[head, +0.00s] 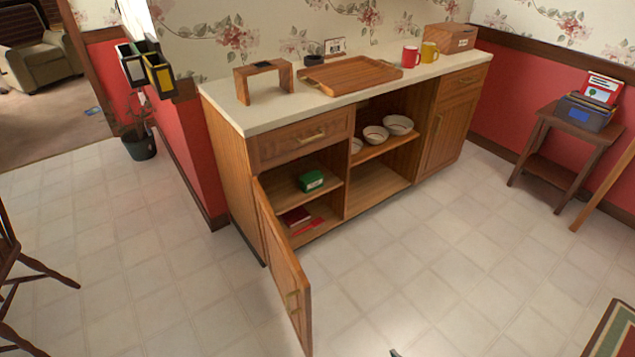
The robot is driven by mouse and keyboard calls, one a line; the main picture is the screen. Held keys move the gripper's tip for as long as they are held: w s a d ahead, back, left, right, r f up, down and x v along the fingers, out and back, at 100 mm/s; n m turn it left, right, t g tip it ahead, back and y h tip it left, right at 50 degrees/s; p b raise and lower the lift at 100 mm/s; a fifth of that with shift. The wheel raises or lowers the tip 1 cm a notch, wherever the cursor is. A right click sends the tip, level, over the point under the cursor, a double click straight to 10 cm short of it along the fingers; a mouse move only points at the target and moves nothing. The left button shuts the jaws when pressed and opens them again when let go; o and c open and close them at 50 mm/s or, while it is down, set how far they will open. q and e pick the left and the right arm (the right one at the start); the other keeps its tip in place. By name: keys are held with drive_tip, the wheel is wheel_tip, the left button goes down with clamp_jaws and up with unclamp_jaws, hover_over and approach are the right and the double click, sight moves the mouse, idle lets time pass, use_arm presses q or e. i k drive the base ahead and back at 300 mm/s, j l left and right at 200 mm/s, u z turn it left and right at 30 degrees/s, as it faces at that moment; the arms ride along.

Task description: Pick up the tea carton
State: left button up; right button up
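A small green carton (311,181), which looks like the tea carton, sits on the upper shelf inside the left compartment of the wooden cabinet (228,150). Its label is too small to read. The compartment's door (285,268) stands open, swung out toward the front. Neither of my grippers can be made out in the head view, and nothing is touching the carton. A small dark tip shows at the bottom edge, too little to identify.
Red items (296,215) lie on the shelf below the carton. Bowls (398,124) stand in the open middle compartment. The countertop holds a wooden tray (350,75), mugs (429,52) and a box (451,38). The tiled floor (420,260) in front is clear; a rug (615,335) lies at lower right.

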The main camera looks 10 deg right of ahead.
sight(310, 181)
drive_tip(key=l+u, duration=0.15)
drive_tip(key=l, duration=0.8)
drive_tip(key=i+l, duration=0.1)
drive_tip(key=l, duration=0.2)
drive_tip(key=i+l+u, duration=0.15)
drive_tip(key=l, duration=0.5)
drive_tip(key=i+l+u, duration=0.1)
drive_tip(key=l, duration=0.2)
drive_tip(key=i+l+u, duration=0.1)
drive_tip(key=l, duration=0.2)
drive_tip(key=i+l, duration=0.1)
drive_tip(key=l, duration=0.25)
drive_tip(key=i+l+u, duration=0.35)
drive_tip(key=i+l, duration=0.25)
drive_tip(key=l, duration=0.25)
drive_tip(key=i+l+u, duration=0.2)
drive_tip(key=i+l, duration=0.6)
drive_tip(key=i, duration=0.05)
